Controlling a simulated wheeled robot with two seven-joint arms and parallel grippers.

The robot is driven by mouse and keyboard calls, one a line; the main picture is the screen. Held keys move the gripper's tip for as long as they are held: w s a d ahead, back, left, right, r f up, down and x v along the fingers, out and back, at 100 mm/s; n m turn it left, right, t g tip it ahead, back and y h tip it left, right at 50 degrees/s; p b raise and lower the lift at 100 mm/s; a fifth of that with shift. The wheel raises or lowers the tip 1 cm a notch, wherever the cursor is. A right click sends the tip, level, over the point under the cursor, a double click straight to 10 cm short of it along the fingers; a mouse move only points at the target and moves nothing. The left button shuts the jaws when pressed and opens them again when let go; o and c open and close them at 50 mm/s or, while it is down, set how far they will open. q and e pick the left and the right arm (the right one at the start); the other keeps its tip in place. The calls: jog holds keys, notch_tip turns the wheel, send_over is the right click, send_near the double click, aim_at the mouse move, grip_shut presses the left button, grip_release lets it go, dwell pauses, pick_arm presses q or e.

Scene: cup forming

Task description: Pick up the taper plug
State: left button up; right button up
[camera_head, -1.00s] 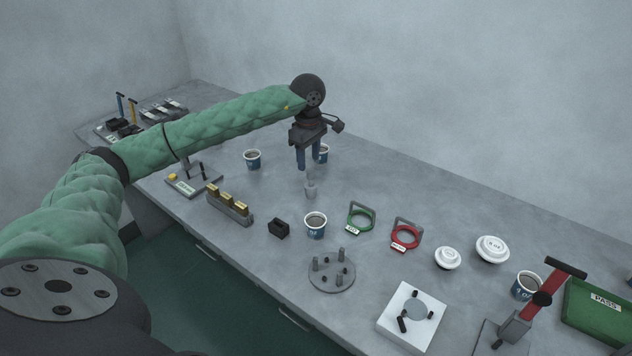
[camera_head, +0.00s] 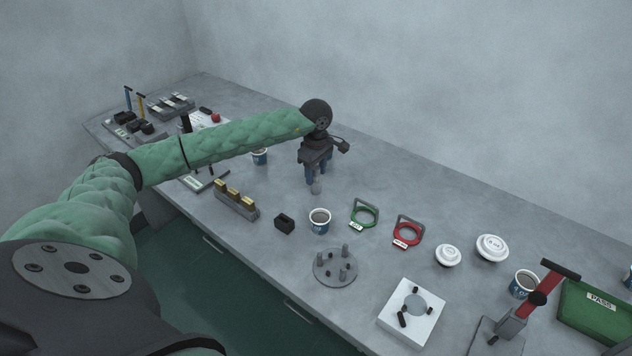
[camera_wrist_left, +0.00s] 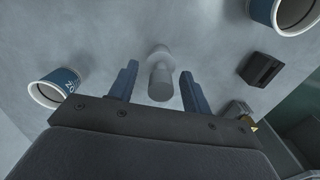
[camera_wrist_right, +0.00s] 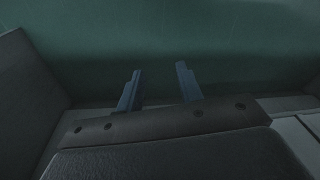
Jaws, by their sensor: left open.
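The taper plug (camera_head: 316,188) is a small grey stepped cylinder on the table, just below my left gripper (camera_head: 315,180) in the head view. In the left wrist view the plug (camera_wrist_left: 160,78) shows between the two blue fingers of the left gripper (camera_wrist_left: 159,75), with a gap on each side. The left gripper is open and points down. The fingers partly hide the plug in the head view. My right gripper (camera_wrist_right: 159,72) shows only in its wrist view, open and empty before a green surface.
A paper cup (camera_head: 320,221) and a black block (camera_head: 284,223) stand nearer the front edge. Another cup (camera_wrist_left: 57,88) is left of the gripper in the left wrist view. Green (camera_head: 364,215) and red (camera_head: 407,233) rings lie to the right. Table behind the plug is clear.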

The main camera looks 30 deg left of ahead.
pick_arm(q)
jog(key=c, duration=1.1)
grip_shut()
jog(key=shift+r, duration=0.1)
